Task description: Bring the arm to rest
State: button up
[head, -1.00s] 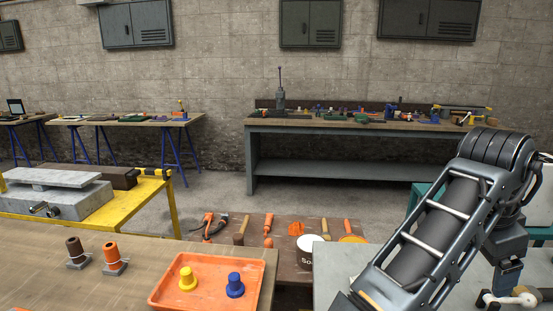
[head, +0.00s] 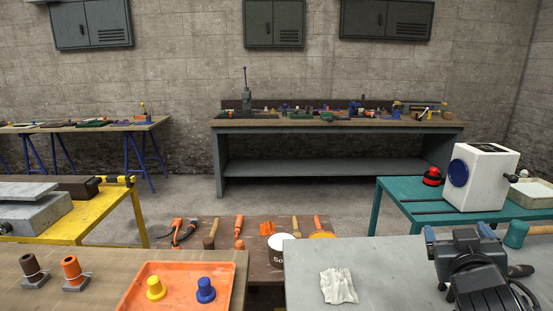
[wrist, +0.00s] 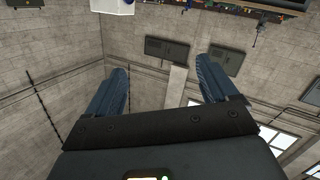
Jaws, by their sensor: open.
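My gripper (head: 458,236) is at the lower right of the head view, with part of my dark arm below it at the picture's edge. In the wrist view my gripper (wrist: 163,80) shows two blue fingers spread well apart, with nothing between them. Past the fingers are the block wall and grey wall cabinets (wrist: 167,52), seen turned over. My gripper appears over the right part of the grey tabletop (head: 385,262); I cannot tell its height above it. Most of my arm is outside the head view.
A white crumpled cloth (head: 338,286) lies on the grey tabletop. A green mallet (head: 516,234) lies right of my gripper. A white machine (head: 480,176) stands on the teal table (head: 405,189) behind. An orange tray (head: 168,274) holds yellow and blue pieces at left.

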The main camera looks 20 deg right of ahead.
jog(key=s+a+f+n+t+y, duration=0.2)
jog(key=s+a+f+n+y, duration=0.3)
jog(key=a, duration=0.3)
jog(key=s+a+f+n+t+y, duration=0.2)
jog(key=s+a+f+n+y, duration=0.15)
jog(key=s+a+f, duration=0.35)
jog(key=s+a+r+m+y, duration=0.3)
jog(key=s+a+y, duration=0.1)
jog(key=s+a, duration=1.1)
notch_tip(320, 180, down, 11)
jog(key=s+d+b, duration=0.1)
jog(key=d+b, duration=0.1)
jog(key=b, duration=0.8)
jog(key=shift+s+d+r, duration=0.15)
jog(key=shift+d+r, duration=0.05)
jog(key=shift+d, duration=0.1)
